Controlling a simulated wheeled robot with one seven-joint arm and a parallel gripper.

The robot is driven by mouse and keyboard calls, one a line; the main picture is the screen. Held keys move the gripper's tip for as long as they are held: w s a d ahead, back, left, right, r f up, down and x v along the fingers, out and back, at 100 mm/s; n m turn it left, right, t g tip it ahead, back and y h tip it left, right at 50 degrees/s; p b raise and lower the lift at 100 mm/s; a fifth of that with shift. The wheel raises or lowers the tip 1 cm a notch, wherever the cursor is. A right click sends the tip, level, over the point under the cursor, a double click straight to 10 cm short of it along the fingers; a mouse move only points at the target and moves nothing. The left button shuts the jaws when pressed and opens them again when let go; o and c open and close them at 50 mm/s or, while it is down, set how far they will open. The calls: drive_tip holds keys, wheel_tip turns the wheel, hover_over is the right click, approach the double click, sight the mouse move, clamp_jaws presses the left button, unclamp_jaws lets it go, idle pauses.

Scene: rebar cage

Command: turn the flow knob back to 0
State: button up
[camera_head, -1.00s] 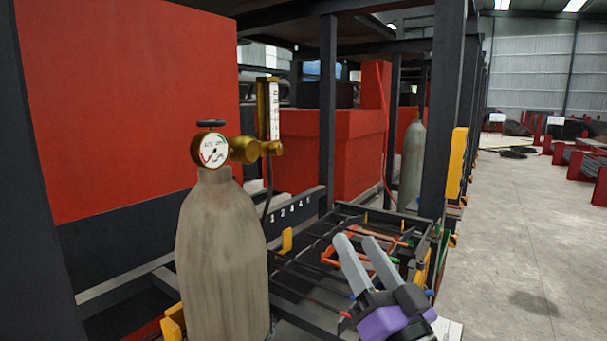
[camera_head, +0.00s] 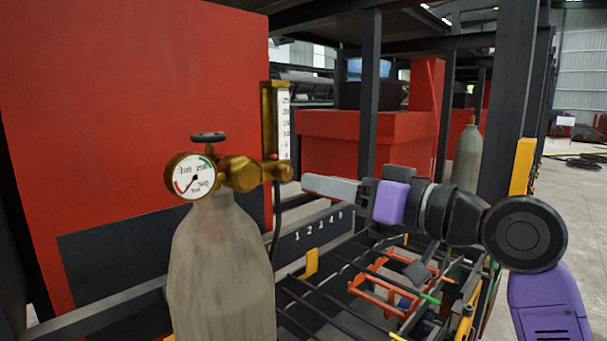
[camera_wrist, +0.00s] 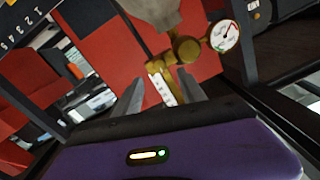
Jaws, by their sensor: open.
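A grey gas cylinder (camera_head: 222,270) stands upright with a brass regulator (camera_head: 240,173), a round dial gauge (camera_head: 192,176) and a black handwheel (camera_head: 208,138) on top. A flowmeter with a white scale (camera_head: 284,125) rises at the regulator's right end. The brass end piece (camera_head: 282,172) below the scale may be the flow knob; I cannot tell clearly. My gripper (camera_head: 310,186) is level, just right of this end, apart from it. In the wrist view my gripper (camera_wrist: 160,95) is open and empty, and the flowmeter (camera_wrist: 162,85) shows between its fingers, farther off.
A dark hose (camera_head: 276,215) hangs below the flowmeter. A numbered dark rail (camera_head: 318,230) and a rack with orange parts (camera_head: 385,290) lie below my arm. A large red panel (camera_head: 120,110) stands behind the cylinder. A dark post (camera_head: 515,100) rises at the right.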

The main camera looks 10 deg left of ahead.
sight(288, 176)
drive_tip(key=shift+p+x, duration=1.25)
drive_tip(key=shift+x, duration=2.65)
drive_tip(key=shift+f, duration=0.15)
clamp_jaws()
